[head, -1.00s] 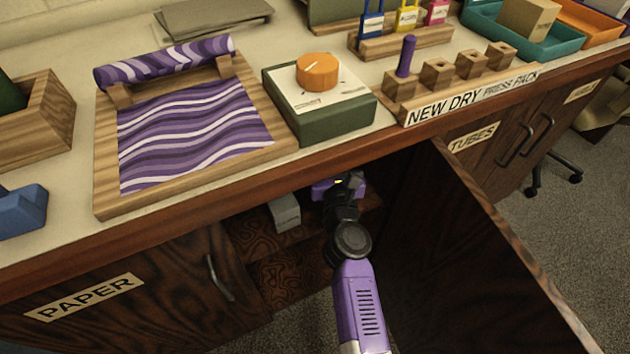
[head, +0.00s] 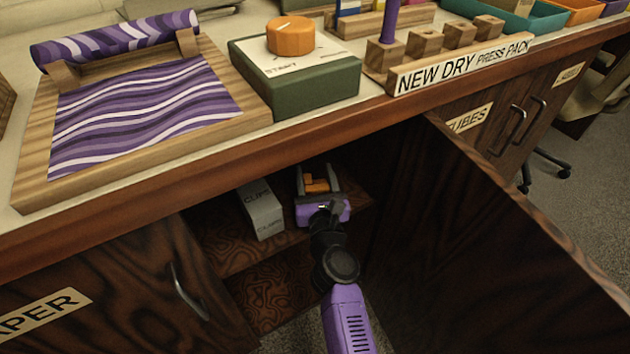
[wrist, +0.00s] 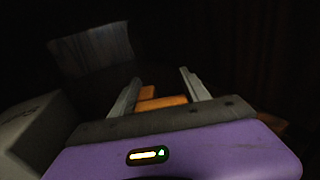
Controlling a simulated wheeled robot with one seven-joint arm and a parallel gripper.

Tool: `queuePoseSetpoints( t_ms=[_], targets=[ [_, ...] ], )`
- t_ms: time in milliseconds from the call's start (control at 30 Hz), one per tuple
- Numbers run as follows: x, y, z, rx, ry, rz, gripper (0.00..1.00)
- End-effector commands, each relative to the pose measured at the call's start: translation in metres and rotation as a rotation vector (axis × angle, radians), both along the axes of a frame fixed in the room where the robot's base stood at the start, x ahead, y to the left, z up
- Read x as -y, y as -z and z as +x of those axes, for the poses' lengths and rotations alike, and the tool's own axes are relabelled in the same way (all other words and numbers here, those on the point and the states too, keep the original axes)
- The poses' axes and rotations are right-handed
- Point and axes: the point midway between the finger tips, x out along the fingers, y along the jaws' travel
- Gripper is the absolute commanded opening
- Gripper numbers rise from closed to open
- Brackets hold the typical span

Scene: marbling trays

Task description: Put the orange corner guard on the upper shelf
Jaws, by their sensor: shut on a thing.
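The orange corner guard (head: 317,186) is between the grey fingers of my gripper (head: 318,172), inside the open cabinet under the counter. My gripper is shut on it. In the wrist view the orange guard (wrist: 163,102) shows between the two fingers (wrist: 160,78), partly hidden by the purple gripper body. The upper shelf (head: 212,236) is the dark wood-grained board inside the cabinet, and my gripper is over its right part. I cannot tell whether the guard touches the shelf.
A grey box marked CLIPS (head: 261,210) stands on the shelf just left of my gripper; it shows at the left of the wrist view (wrist: 30,135). The open cabinet door (head: 490,240) stands to the right. The counter edge (head: 200,160) lies above. The cabinet's back is dark.

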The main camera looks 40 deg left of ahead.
Motion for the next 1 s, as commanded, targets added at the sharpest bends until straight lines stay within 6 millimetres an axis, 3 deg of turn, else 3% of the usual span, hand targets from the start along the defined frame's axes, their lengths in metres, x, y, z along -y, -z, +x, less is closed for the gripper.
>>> queuePoseSetpoints(
  t_ms=[367, 400, 500, 1000],
  targets=[
    [0.0000, 0.0037, 0.0001, 0.000, 0.000, 0.001, 0.15],
    [0.0000, 0.0029, 0.0003, 0.000, 0.000, 0.001, 0.58],
    [0.0001, 0.0025, 0.0002, -0.001, 0.000, 0.001, 0.76],
    [0.0071, -0.0025, -0.0063, -0.001, 0.001, 0.000, 0.76]
  ],
)
